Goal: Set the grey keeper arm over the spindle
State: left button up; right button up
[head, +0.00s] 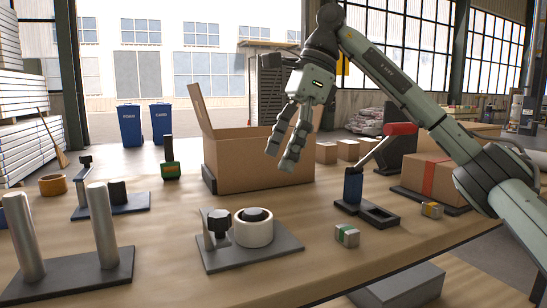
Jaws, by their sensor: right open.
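A dark grey base plate (280,248) lies on the table at front centre. A white roll (253,233) sits on it, with a black knob-like top (254,214) in its centre, which I take as the spindle end. To the left of the roll, a narrow grey upright piece (207,232) with a black knob (218,222) stands on the same plate; it looks like the keeper arm, beside the roll and not over it. My right gripper (281,154) hangs in the air in front of the cardboard box, open and empty, above and behind the roll. My left gripper is not in view.
An open cardboard box (240,165) stands behind. Two tall metal cylinders (103,225) stand at left. A second plate with a black roll (117,192) is at back left.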

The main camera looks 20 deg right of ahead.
aim_at(218, 221)
jog(key=k, duration=1)
